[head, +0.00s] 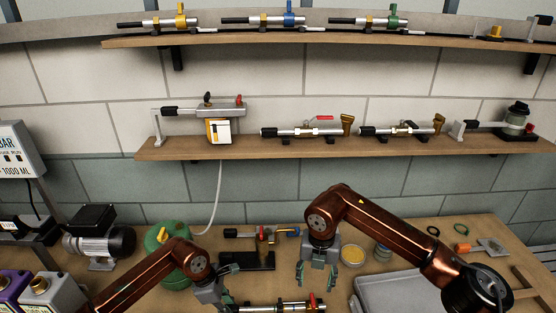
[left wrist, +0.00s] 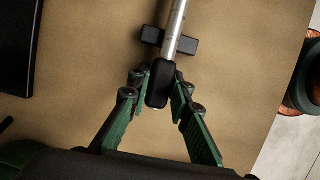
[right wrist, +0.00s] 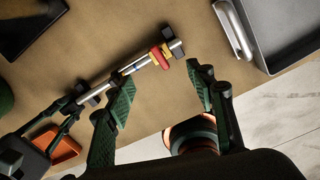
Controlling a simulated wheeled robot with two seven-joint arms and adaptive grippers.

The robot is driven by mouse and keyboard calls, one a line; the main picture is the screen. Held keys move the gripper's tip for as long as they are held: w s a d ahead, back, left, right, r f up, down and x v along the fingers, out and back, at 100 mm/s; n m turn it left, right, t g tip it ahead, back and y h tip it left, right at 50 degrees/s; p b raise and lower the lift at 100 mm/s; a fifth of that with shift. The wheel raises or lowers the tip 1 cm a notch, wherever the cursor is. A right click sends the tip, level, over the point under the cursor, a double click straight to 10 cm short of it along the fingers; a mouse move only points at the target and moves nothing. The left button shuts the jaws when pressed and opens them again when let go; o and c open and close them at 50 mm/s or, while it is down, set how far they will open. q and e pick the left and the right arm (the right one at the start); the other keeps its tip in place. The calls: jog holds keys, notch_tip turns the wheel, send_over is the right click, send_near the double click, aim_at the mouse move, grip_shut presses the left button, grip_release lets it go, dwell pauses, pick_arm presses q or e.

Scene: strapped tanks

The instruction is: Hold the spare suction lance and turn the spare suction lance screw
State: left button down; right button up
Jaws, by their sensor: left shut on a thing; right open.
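The spare suction lance (head: 275,307), a thin silver rod with a black end, lies low in the head view, partly cut off by the bottom edge. Its red screw (head: 312,300) sits near its right end; in the right wrist view the red and yellow screw (right wrist: 160,56) shows clearly. My left gripper (head: 228,299) is shut on the lance's black end (left wrist: 160,85), one finger on each side. My right gripper (head: 318,282) is open and empty, above and just behind the screw in the head view. In the right wrist view its fingers point toward the screw, apart from it.
A green tank (head: 172,275) stands left. A grey tray (head: 385,293) lies right of my right gripper. Shelves with several lances run along the wall.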

notch_tip(320, 180, up, 6)
jog(key=shift+r, duration=0.2)
dwell(0.5)
pick_arm(q)
jog(key=c, duration=1.7)
grip_release()
jog(key=shift+r, duration=0.15)
jog(key=p+v, duration=0.1)
jog(key=v, duration=0.5)
jog(key=d+p+v, duration=0.1)
jog(key=v, duration=0.6)
jog(key=d+p+v, duration=0.1)
jog(key=p+v, duration=0.1)
jog(key=v, duration=0.4)
jog(key=shift+d+r, duration=0.15)
jog(key=shift+r, duration=0.35)
pick_arm(e)
jog(key=r, duration=0.4)
jog(key=s+r, duration=0.1)
jog(key=shift+r, duration=0.4)
jog(key=shift+w, duration=0.1)
